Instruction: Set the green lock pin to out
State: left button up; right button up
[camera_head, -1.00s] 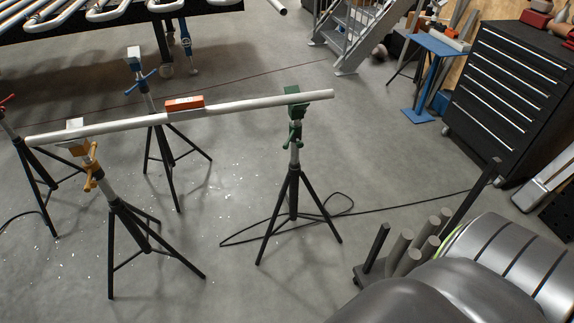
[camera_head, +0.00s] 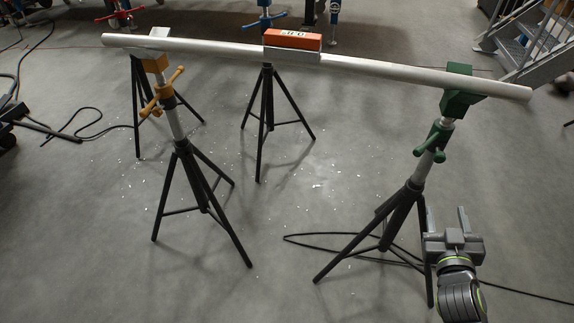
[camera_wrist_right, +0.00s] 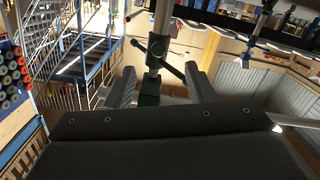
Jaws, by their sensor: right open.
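The green stand's collar carries a green handle-like fitting, which I take as the lock pin (camera_head: 433,143); I cannot tell whether it is in or out. Above it, a green head (camera_head: 459,90) bears the right end of a long pale pipe (camera_head: 400,75). My right gripper (camera_head: 443,212) is open and empty, low and slightly right of the green stand's tripod, below the pin and apart from it. In the right wrist view, the dark green fitting (camera_wrist_right: 156,52) shows beyond and between my open fingers (camera_wrist_right: 161,80). My left gripper is not in view.
A yellow stand (camera_head: 165,95) bears the pipe's left part. A black cable (camera_head: 335,238) lies around the green stand's feet.

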aim_at(440, 160)
jog(key=shift+t, duration=0.5)
jog(key=x, duration=0.5)
jog(key=r+x, duration=0.1)
jog(key=x, duration=1.1)
jog(key=shift+w+r+b, duration=0.1)
jog(key=shift+r+b, duration=0.25)
jog(key=shift+r, duration=0.05)
grip_shut()
